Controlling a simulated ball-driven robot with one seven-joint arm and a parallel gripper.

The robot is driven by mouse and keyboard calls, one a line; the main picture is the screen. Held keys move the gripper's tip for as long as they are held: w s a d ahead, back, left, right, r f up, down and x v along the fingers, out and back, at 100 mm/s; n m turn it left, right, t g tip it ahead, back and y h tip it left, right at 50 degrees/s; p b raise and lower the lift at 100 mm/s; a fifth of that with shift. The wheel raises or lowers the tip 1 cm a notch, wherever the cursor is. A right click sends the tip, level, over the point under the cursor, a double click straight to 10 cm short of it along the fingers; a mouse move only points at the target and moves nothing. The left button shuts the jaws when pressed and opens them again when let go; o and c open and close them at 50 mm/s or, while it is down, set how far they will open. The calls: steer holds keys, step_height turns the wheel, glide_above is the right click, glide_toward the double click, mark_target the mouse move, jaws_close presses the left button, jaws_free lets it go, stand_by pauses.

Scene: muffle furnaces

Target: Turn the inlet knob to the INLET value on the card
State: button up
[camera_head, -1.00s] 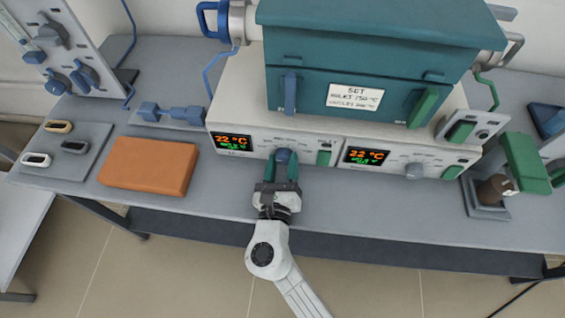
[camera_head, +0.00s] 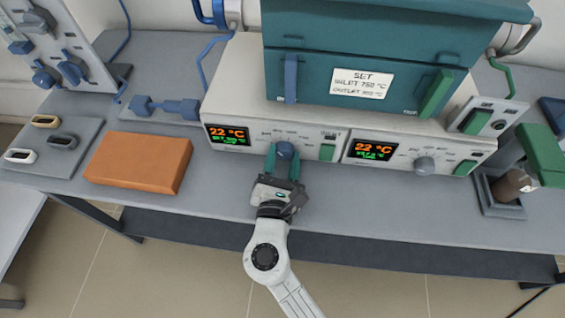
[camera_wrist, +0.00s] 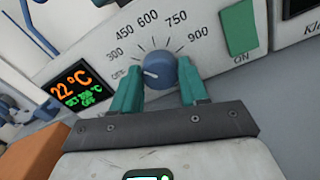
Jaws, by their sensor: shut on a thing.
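The blue inlet knob (camera_wrist: 161,72) is on the left control panel, between the teal fingers of my gripper (camera_wrist: 160,88). In the wrist view, its white mark points left, near OFF. The dial around it reads OFF, 300, 450, 600, 750, 900. In the head view my gripper (camera_head: 284,165) is shut on the knob (camera_head: 285,150) from the front. The white card (camera_head: 362,84) on the teal furnace door reads SET, INLET 750 °C; its OUTLET line is too small to read surely. The left display (camera_head: 229,135) shows 22 °C in orange above green text.
A grey outlet knob (camera_head: 424,165) sits on the right panel beside its display (camera_head: 373,149). An orange block (camera_head: 138,162) lies on the bench left of the panel. Bare bench (camera_head: 370,205) lies in front of the right panel.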

steer(key=shift+f+m+b, duration=0.1)
steer(key=shift+m+b, duration=1.1)
steer(key=shift+m, duration=0.6)
steer(key=o, duration=1.1)
steer(key=shift+c, duration=0.2)
steer(key=shift+s, duration=0.1)
steer(key=s, duration=1)
steer(key=shift+s+a, duration=0.2)
steer(key=shift+s, duration=0.15)
